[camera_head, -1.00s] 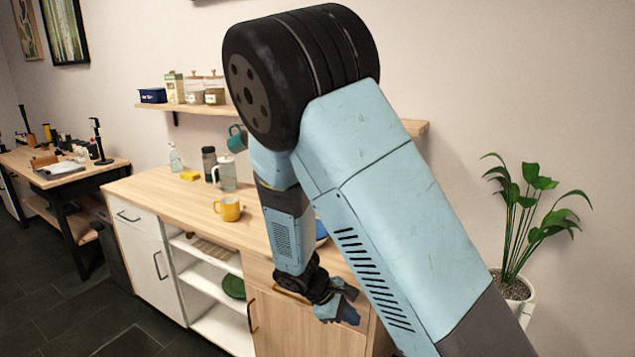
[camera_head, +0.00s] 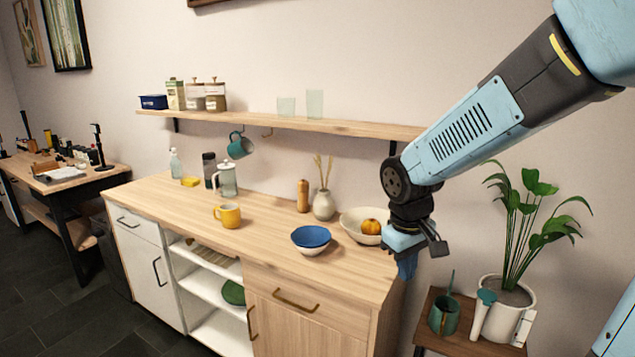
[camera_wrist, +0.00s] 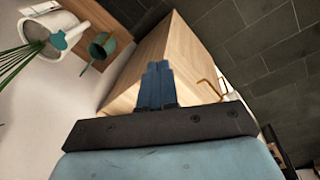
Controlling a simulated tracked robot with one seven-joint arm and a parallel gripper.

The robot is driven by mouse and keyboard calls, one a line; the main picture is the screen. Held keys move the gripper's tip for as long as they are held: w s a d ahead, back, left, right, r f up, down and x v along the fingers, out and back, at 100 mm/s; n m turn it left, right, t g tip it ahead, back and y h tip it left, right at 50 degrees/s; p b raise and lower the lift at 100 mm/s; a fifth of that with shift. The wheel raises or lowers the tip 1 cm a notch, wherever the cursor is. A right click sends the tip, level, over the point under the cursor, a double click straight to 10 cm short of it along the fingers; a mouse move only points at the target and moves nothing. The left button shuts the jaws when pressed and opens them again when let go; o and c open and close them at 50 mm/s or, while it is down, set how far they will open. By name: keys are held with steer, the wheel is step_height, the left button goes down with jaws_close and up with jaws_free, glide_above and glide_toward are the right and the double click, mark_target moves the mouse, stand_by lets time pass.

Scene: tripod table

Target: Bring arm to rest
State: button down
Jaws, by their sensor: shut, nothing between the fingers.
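My arm reaches in from the upper right in the head view. My gripper (camera_head: 406,268) points down beside the right end of the wooden counter (camera_head: 170,200), near its front right corner. Its blue fingers are together with nothing between them. In the wrist view the closed fingers (camera_wrist: 158,85) show in front of the wooden cabinet side. I cannot tell the exact gap between the fingers and the counter edge.
A pale bowl with an orange fruit (camera_head: 370,227) stands close left of my gripper. A plant (camera_head: 515,240) and green watering can (camera_head: 445,315) stand on a low stand at right. A shelf (camera_head: 290,122) runs above.

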steer(key=s+d+r+m+t+y, duration=0.1)
steer(key=s+d+r+m+t, duration=0.3)
steer(key=s+r, duration=0.8)
steer(key=shift+d+r+m, duration=0.35)
steer(key=shift+d+m, duration=0.35)
steer(key=shift+d, duration=0.1)
